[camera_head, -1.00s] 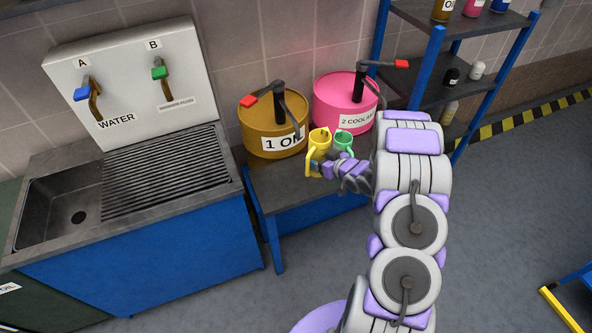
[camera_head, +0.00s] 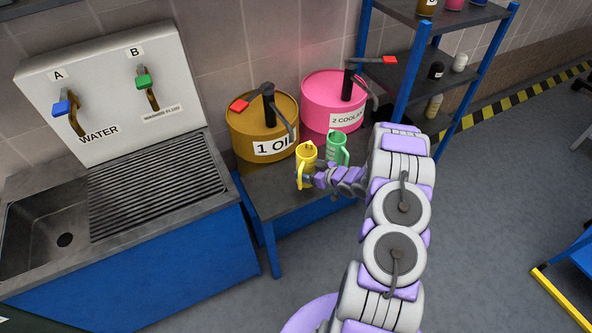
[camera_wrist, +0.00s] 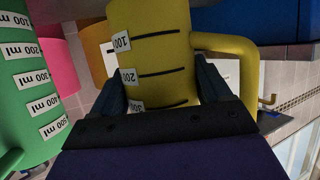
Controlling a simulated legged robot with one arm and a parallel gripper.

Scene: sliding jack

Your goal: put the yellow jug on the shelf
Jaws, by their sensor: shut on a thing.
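The yellow jug (camera_head: 306,157) is in my gripper (camera_head: 316,178), in front of the ochre oil drum. In the wrist view the yellow jug (camera_wrist: 150,50) fills the middle, with its handle to the right and measuring marks on its side. The fingers of my gripper (camera_wrist: 155,88) are closed on both sides of it. The shelf (camera_head: 405,70) is a blue-framed rack with dark boards at the upper right. Bottles stand on its boards, and my arm hides part of its lower end.
A green jug (camera_head: 337,147) stands close to the right of the yellow one. An oil drum (camera_head: 262,130) and a pink coolant drum (camera_head: 334,97) stand on a low blue bench (camera_head: 285,200). A sink unit (camera_head: 150,185) is at the left.

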